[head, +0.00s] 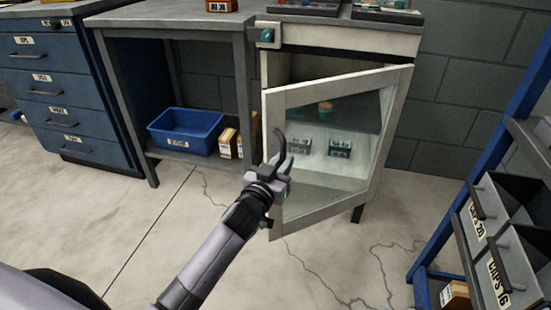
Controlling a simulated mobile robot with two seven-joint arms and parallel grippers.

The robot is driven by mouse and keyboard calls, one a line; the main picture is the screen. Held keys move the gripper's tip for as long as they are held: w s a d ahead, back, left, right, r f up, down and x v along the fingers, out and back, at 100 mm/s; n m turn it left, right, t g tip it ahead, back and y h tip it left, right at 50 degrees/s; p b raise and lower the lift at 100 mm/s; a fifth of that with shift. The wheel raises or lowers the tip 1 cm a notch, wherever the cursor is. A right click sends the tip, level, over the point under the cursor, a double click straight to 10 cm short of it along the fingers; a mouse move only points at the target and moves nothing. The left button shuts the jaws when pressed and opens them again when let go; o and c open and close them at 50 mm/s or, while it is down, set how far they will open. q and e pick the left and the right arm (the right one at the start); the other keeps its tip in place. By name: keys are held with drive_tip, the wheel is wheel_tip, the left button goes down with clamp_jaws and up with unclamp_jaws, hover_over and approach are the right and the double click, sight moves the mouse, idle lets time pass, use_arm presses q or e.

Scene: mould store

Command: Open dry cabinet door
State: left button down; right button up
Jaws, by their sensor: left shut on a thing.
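The dry cabinet (340,38) stands under the worktop, right of centre in the head view. Its door (340,205) has a pale frame around a glass pane. The door stands partly open, its left edge swung out toward me and its right side at the hinge. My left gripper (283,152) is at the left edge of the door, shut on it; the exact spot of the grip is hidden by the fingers. My right gripper is not in view.
Small boxes (340,148) show through the glass. A blue bin (187,130) and cartons sit on the bench's lower shelf. A blue drawer unit (70,90) stands left. A rack with grey bins (500,235) stands right. The floor before the door is clear.

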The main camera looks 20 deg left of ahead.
use_arm(q)
drive_tip(key=shift+s+d+r, duration=0.1)
drive_tip(key=shift+s+d, duration=0.15)
drive_tip(key=shift+d, duration=0.35)
drive_tip(key=shift+s+d+r, duration=0.1)
drive_tip(key=shift+s+d, duration=0.2)
drive_tip(key=shift+d, duration=0.25)
drive_tip(key=shift+s+d+r, duration=0.1)
drive_tip(key=shift+s+d, duration=0.15)
drive_tip(key=shift+d, duration=0.35)
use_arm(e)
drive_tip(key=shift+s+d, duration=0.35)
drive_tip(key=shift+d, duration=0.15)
use_arm(q)
drive_tip(key=c, duration=1.4)
unclamp_jaws()
drive_tip(key=shift+o, duration=0.8)
drive_tip(key=shift+w+d+f, duration=0.1)
drive_tip(key=shift+f, duration=0.05)
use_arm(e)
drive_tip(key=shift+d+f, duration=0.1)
use_arm(q)
drive_tip(key=shift+a, duration=0.2)
